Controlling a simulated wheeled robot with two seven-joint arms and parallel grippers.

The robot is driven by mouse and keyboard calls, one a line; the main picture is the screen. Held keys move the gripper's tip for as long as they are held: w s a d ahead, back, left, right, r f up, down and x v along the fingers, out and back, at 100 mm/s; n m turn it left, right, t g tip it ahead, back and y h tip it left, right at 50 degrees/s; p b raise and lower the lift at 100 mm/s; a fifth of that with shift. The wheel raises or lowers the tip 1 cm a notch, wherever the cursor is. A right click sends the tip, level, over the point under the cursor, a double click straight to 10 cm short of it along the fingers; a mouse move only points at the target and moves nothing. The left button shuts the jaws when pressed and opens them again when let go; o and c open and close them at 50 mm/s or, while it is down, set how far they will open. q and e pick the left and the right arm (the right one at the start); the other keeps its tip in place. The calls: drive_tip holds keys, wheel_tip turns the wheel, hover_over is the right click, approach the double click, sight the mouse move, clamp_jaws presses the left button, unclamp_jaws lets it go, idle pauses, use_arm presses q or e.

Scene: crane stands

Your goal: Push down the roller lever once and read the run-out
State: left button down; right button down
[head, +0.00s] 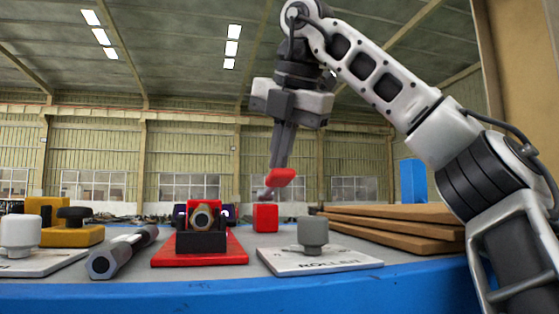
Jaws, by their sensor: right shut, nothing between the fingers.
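A red lever handle (281,177) shows just below my right gripper, with a short grey part (265,194) under it. A red block (265,217) stands below that on the table. My right gripper (277,164) points down, shut and empty, with its fingertips at the handle's upper side; I cannot tell whether they touch. A white plate lettered "ROLLER" (350,261) lies at the front, with a grey knob (313,232) upright on it. I cannot make out any run-out reading. My left gripper is not in view.
A red base (225,255) carries a black holder (200,243) with a round metal piece (202,217). A grey hexagonal bar (120,254) lies left of it. A yellow block (80,236) and white knob (20,232) stand far left. Stacked brown boards (400,228) lie right.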

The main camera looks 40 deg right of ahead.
drive_tip(key=shift+w+d+r+p, duration=0.3)
drive_tip(key=shift+w+r+p, duration=0.15)
drive_tip(key=shift+r+p, duration=0.15)
drive_tip(key=shift+r, duration=0.15)
drive_tip(key=r+p, duration=0.2)
drive_tip(key=shift+w+d+r+p, duration=0.1)
drive_tip(key=shift+w+r+p, duration=0.1)
drive_tip(key=shift+r+p, duration=0.1)
drive_tip(key=shift+w+d+r, duration=0.1)
drive_tip(key=shift+w+r, duration=0.05)
drive_tip(key=shift+r, duration=0.35)
drive_tip(key=shift+w+d+r, duration=0.1)
drive_tip(key=shift+w+r, duration=0.05)
drive_tip(key=shift+r, duration=0.35)
